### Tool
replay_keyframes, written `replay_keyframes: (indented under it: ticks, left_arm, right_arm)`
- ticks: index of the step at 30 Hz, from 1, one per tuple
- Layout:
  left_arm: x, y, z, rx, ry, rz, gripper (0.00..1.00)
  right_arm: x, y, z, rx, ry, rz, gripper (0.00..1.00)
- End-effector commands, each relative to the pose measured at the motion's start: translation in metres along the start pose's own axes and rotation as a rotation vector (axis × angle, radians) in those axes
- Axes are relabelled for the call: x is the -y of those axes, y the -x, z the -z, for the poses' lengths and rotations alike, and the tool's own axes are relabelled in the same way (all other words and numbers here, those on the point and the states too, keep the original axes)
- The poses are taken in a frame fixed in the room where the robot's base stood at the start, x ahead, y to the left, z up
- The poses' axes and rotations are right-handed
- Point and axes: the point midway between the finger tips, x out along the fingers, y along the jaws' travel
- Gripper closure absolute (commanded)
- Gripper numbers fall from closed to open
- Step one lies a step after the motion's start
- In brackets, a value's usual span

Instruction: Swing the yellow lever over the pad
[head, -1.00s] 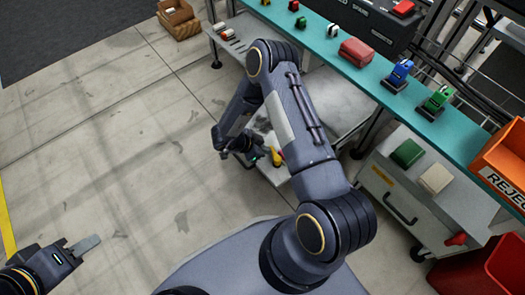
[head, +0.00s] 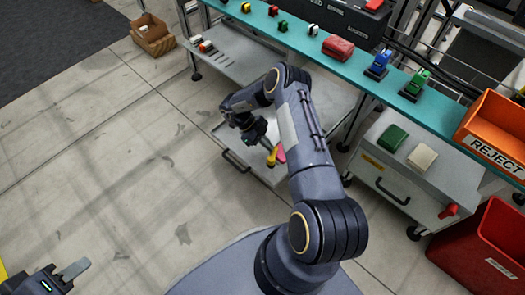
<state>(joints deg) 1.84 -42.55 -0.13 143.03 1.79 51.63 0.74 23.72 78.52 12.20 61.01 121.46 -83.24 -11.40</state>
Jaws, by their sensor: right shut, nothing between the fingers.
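A small yellow piece, which looks like the lever (head: 272,157), stands over a pale drawer-like surface (head: 262,176) below the bench. A pink-red piece (head: 281,153) is right beside it, partly hidden by my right arm; I cannot tell whether it is the pad. My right gripper (head: 264,143) is shut and empty, just above the yellow piece in the picture. I cannot tell whether they touch. My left gripper (head: 76,268) is at the lower left over the floor, far from the lever; its finger gap is not clear.
A teal shelf (head: 345,70) crosses behind, bearing a blue fixture (head: 379,63), a green fixture (head: 416,82) and a red case (head: 338,47). An orange reject bin (head: 492,135), a red bin (head: 487,252) and a grey cabinet (head: 395,190) stand right.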

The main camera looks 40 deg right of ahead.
Motion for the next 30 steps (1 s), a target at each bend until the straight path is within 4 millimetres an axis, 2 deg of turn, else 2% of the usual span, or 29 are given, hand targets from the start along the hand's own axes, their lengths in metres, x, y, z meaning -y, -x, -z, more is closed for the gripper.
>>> replay_keyframes:
  ticks: [6,15,30]
  left_arm:
    - [0.002,-0.004,-0.002,0.0,0.0,0.0,0.64]
    - [0.002,-0.004,-0.002,0.0,0.0,0.0,0.64]
    - [0.002,-0.004,-0.002,0.0,0.0,0.0,0.64]
  right_arm:
    - [0.011,-0.006,0.005,-0.001,-0.127,-0.112,1.0]
    - [0.014,-0.011,0.011,-0.001,-0.245,-0.214,1.0]
    - [0.015,-0.012,0.013,-0.001,-0.29,-0.252,1.0]
